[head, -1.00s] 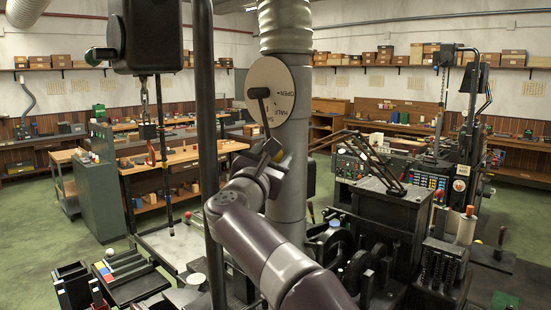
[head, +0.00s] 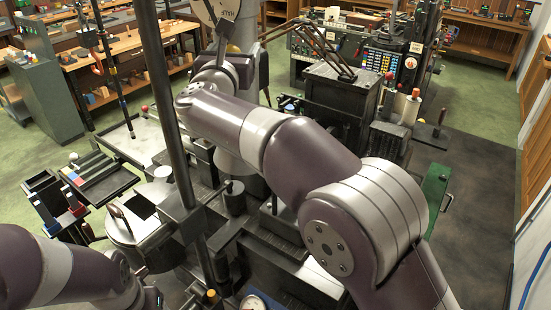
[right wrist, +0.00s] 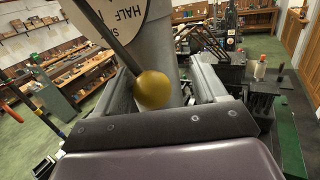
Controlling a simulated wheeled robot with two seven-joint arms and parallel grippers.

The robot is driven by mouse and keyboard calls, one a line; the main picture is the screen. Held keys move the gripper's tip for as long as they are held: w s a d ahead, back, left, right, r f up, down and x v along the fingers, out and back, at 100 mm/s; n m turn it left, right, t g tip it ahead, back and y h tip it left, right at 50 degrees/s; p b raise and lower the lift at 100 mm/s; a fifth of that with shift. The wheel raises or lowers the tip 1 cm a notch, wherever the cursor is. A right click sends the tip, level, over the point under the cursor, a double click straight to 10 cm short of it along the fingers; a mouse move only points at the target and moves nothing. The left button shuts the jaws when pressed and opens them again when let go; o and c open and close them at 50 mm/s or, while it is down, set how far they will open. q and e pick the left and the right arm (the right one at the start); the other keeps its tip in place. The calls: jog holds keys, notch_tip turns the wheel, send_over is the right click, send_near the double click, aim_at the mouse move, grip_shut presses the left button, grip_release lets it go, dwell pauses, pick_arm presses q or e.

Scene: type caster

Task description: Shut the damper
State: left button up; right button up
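The damper's pale round dial (head: 205,9) sits on the grey flue pipe (head: 246,32), cut off by the top of the head view. In the right wrist view, the dial (right wrist: 118,22) shows "HALF" and part of another word. A dark lever bar (right wrist: 108,36) crosses it, ending in a brass ball knob (right wrist: 153,91). My right gripper (right wrist: 160,74) has its fingers apart on either side of the knob, with a visible gap at the right finger. It also shows in the head view (head: 224,48). My left gripper (head: 146,288) is at the bottom left, its fingers unclear.
A dark upright post (head: 168,105) stands left of my right arm. Dark machinery (head: 338,100) stands right of the pipe. A tray of coloured pieces (head: 98,178) lies at the left. Green floor (head: 465,95) is open at the right.

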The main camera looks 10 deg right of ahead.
pick_arm(q)
notch_tip(320, 180, up, 8)
jog(key=p, duration=0.6)
pick_arm(e)
jog(key=s+a+n+b, duration=0.2)
jog(key=s+b, duration=0.7)
jog(key=s, duration=0.4)
jog(key=w+f+n+g+y+b, duration=0.1)
jog(key=w+f+n+y, duration=0.15)
jog(key=f+n, duration=0.5)
jog(key=w+f+n+g+y+b, duration=0.15)
jog(key=f+n+y, duration=0.3)
jog(key=n, duration=0.65)
pick_arm(q)
notch_tip(320, 180, down, 13)
jog(key=b, duration=0.1)
jog(key=shift+b, duration=0.35)
pick_arm(e)
jog(key=s+d+f+n+g, duration=0.3)
jog(key=f+n, duration=0.3)
jog(key=f, duration=0.4)
jog(key=s+d+f+n+g, duration=0.3)
jog(key=f+n, duration=0.3)
jog(key=f, duration=0.4)
jog(key=shift+s+d+f+g+y, duration=0.3)
jog(key=shift+d+g, duration=0.05)
jog(key=shift+d, duration=0.35)
pick_arm(q)
jog(key=shift+f, duration=0.1)
